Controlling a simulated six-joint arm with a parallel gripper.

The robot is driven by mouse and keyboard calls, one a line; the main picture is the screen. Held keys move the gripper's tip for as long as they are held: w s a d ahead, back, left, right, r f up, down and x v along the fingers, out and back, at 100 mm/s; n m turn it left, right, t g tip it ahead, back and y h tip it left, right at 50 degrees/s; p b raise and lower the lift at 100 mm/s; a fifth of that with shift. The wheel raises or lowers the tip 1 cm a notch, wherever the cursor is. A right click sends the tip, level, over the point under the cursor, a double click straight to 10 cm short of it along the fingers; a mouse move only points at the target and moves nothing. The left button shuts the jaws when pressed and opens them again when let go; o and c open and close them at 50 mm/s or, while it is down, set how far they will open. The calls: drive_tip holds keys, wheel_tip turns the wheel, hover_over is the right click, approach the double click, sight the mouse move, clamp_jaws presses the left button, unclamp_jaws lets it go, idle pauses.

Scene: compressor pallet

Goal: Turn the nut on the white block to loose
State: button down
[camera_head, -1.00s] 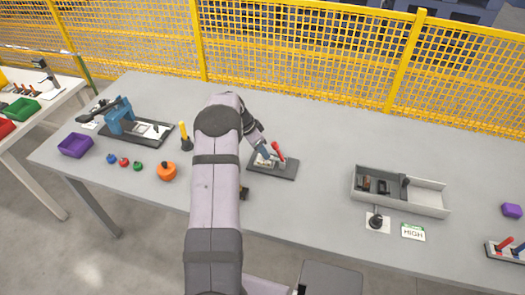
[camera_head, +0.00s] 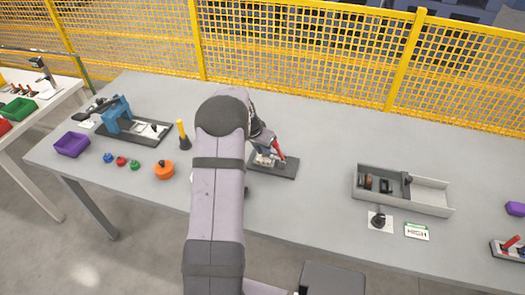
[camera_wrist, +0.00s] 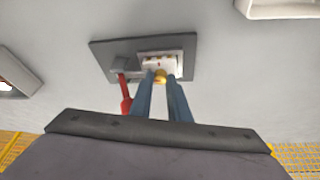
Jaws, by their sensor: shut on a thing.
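The white block (camera_head: 263,162) sits on a dark base plate (camera_head: 284,171) near the middle of the table. In the wrist view the white block (camera_wrist: 178,45) lies on the dark plate (camera_wrist: 103,52), with a brass-coloured nut (camera_wrist: 160,76) at its near side. The two blue fingers of my gripper (camera_wrist: 161,84) are closed around the nut, with their tips at the block. A red handle (camera_wrist: 125,100) stands on the same plate, just left of the fingers in the wrist view. In the head view my arm partly covers the block, and the nut cannot be made out.
A grey divided tray (camera_head: 420,208) stands to the right, with a black knob (camera_head: 378,220) and a HIGH card (camera_head: 417,231) in front. An orange round object (camera_head: 164,170) and a yellow-handled tool (camera_head: 182,130) are left of my arm. A yellow mesh fence runs behind.

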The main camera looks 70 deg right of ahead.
drive_tip(key=shift+s+n+t, duration=0.1)
drive_tip(key=shift+n+t, duration=0.2)
drive_tip(key=shift+n, duration=0.5)
